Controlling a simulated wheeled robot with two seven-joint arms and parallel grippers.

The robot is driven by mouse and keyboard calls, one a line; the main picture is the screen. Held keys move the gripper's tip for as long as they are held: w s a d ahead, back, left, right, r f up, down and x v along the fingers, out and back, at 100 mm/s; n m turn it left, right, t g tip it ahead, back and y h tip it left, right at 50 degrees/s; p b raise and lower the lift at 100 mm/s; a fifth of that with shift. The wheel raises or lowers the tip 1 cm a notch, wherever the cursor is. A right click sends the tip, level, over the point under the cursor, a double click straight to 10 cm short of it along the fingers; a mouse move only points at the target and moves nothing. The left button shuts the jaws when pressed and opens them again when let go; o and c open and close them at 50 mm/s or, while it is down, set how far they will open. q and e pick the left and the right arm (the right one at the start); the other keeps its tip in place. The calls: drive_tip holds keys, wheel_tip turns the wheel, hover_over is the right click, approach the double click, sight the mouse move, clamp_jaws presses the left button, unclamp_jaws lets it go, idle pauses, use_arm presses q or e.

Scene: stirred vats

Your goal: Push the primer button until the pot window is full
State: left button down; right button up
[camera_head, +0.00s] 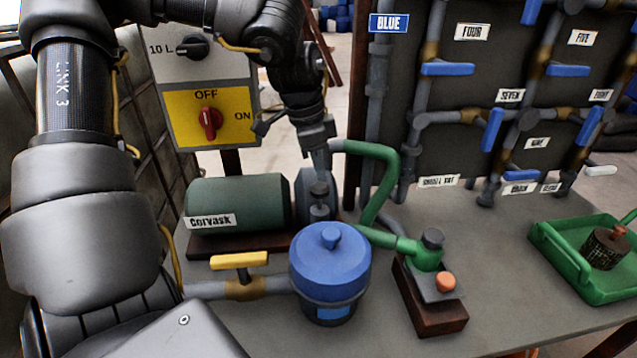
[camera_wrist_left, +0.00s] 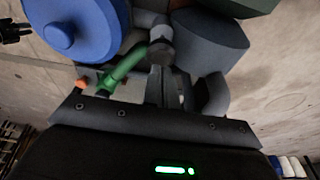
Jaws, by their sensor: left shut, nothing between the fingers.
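The orange primer button (camera_head: 445,281) sits on a grey plate on a brown block, right of the pot; it also shows at the left in the wrist view (camera_wrist_left: 81,84). The pot (camera_head: 330,258) has a blue lid, which shows in the wrist view (camera_wrist_left: 75,22). Its small window (camera_head: 333,312) looks blue; I cannot read its level exactly. My left gripper (camera_head: 321,172) points down, shut and empty, by the pump behind the pot, apart from the button. Its fingers show in the wrist view (camera_wrist_left: 164,78). A dark pronged shape at that view's left edge may be my right gripper (camera_wrist_left: 14,32).
The green pump motor (camera_head: 240,205) stands left of the gripper. A green hose (camera_head: 385,180) runs to the button block. A yellow-handled valve (camera_head: 239,260) is left of the pot. A green tray (camera_head: 560,262) holds a rusty strainer. The bench right of the button is clear.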

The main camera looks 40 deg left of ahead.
use_arm(q)
drive_tip(key=shift+w+d+p+v, duration=0.15)
drive_tip(key=shift+p+v, duration=0.5)
drive_tip(key=shift+v, duration=0.35)
drive_tip(key=shift+w+d+p+v, duration=0.1)
drive_tip(key=shift+w+p+v, duration=0.05)
drive_tip(key=shift+p+v, duration=0.65)
drive_tip(key=shift+w+d+p+v, duration=0.15)
drive_tip(key=shift+p+v, duration=0.35)
drive_tip(key=shift+v, duration=0.65)
drive_tip(key=shift+r, duration=0.1)
